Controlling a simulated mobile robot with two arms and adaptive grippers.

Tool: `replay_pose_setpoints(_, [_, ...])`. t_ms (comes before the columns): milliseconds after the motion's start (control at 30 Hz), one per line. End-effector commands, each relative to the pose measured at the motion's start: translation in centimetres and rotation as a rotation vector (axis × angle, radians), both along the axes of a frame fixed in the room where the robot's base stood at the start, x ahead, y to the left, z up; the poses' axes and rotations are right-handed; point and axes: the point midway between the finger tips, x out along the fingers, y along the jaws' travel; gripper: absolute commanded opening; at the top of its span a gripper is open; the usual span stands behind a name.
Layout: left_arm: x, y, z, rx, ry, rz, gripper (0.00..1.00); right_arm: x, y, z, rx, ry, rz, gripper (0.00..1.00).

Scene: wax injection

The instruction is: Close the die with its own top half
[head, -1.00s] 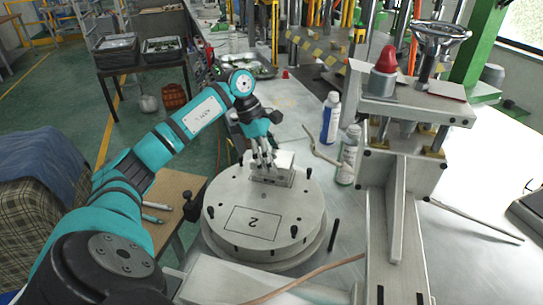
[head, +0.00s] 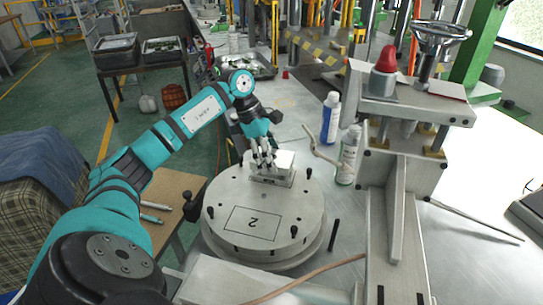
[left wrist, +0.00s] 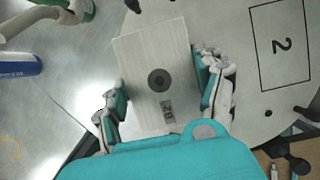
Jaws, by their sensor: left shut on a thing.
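The die (head: 272,180) is a pale metal block on the round plate marked 2. Its top half (head: 287,160) is at the block's upper side. My left gripper (head: 263,161) is shut on the top half from above. In the left wrist view, the pale top half (left wrist: 157,60), with a dark round hole and a small dark label, lies between the fingers of my left gripper (left wrist: 163,90). The top half looks lined up over the lower half, but I cannot tell whether any gap is left between them. My right gripper is not in view.
The round plate (head: 225,200) has several dark pegs around its rim. A blue-and-white bottle (head: 330,118) and a white-green bottle (head: 348,158) stand to its right. The press (head: 400,110) with a handwheel rises at the right. Free bench lies behind the plate.

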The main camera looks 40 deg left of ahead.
Motion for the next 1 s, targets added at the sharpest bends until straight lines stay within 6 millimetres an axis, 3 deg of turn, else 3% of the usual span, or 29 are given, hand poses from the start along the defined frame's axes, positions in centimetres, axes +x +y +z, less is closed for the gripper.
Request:
replay_pose_setpoints(833, [0.0,0.0,-2.0,-0.001,0.0,0.0,0.23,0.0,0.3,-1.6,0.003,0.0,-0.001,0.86])
replay_pose_setpoints(867, [0.0,0.0,-1.9,-0.001,-0.001,-0.001,0.71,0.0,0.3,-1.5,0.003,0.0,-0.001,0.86])
replay_pose_setpoints(1000, [0.0,0.0,-1.9,-0.001,-0.001,-0.001,0.9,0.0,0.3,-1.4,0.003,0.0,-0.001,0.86])
